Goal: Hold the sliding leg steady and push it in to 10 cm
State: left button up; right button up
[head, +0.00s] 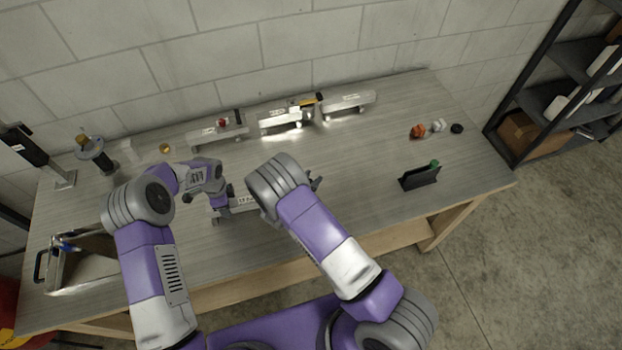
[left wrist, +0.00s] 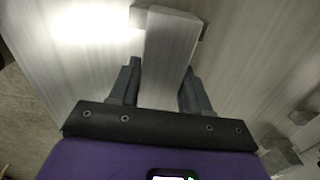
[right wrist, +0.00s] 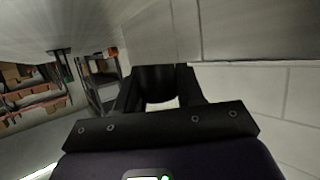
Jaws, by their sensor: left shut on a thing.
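A pale aluminium trailer with a label (head: 243,201) lies on the bench in front of me, partly hidden by my right arm. In the left wrist view a pale flat metal bar (left wrist: 170,50) runs between the fingers; I take it as the sliding leg. My left gripper (head: 217,204) is shut on this bar at the trailer's left end. My right gripper (head: 316,183) is beside the trailer's right end. In the right wrist view a dark rounded thing (right wrist: 158,82) fills the gap between its fingers. I cannot tell whether it is gripped. No scale reading is legible.
Several more aluminium pieces, including one at the back middle (head: 280,122), stand along the back. A black holder with a green top (head: 420,178) and an orange part (head: 417,131) are at the right. A metal tray (head: 52,270) is at the left. The bench's right middle is clear.

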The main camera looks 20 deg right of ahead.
grip_shut()
jog(key=a, duration=1)
jog(key=shift+w, duration=0.4)
pick_arm(q)
jog(key=shift+d, duration=0.15)
pick_arm(e)
jog(key=shift+a, duration=0.3)
jog(key=o, duration=0.6)
grip_release()
jog(key=shift+o, duration=0.3)
jog(key=shift+d, duration=0.1)
